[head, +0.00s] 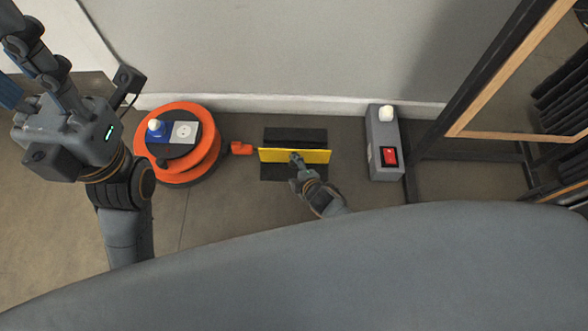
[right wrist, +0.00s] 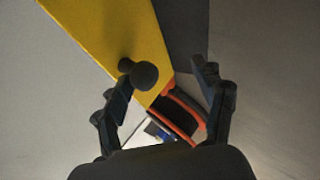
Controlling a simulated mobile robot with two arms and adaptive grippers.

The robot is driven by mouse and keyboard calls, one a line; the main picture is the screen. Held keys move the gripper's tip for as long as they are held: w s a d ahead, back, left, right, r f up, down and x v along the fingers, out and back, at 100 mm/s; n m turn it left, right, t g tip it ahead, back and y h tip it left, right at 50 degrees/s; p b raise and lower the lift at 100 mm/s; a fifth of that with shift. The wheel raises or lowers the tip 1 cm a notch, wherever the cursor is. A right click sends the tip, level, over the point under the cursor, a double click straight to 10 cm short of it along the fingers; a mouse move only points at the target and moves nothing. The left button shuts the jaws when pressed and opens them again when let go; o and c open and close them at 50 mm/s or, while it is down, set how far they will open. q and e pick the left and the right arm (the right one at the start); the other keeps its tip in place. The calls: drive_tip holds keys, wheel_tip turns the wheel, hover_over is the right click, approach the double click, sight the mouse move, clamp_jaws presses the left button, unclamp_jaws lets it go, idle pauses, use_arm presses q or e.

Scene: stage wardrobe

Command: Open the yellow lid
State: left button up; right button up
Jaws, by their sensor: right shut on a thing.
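The yellow lid (head: 316,156) shows as a narrow yellow strip across a dark box (head: 295,135) on the floor. It looks tilted up, with dark surface on both sides; its exact angle is unclear. In the right wrist view, the yellow lid (right wrist: 105,35) runs down between the fingers (right wrist: 165,80), with a dark round knob (right wrist: 143,76) at the left finger. My left gripper (head: 22,35) is raised at the upper left, away from the lid; its jaws are partly cut off.
An orange cable reel (head: 150,118) stands left of the box, with a small orange piece (head: 241,148) between them. A grey switch box (head: 383,140) with a red switch stands right. The wall is behind; a clothes rack (head: 480,90) stands at right.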

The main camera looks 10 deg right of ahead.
drive_tip(key=shift+s+d+f, duration=0.25)
drive_tip(key=shift+s, duration=0.1)
drive_tip(key=v, duration=1.1)
drive_tip(key=shift+a+r, duration=0.15)
drive_tip(key=shift+r, duration=0.35)
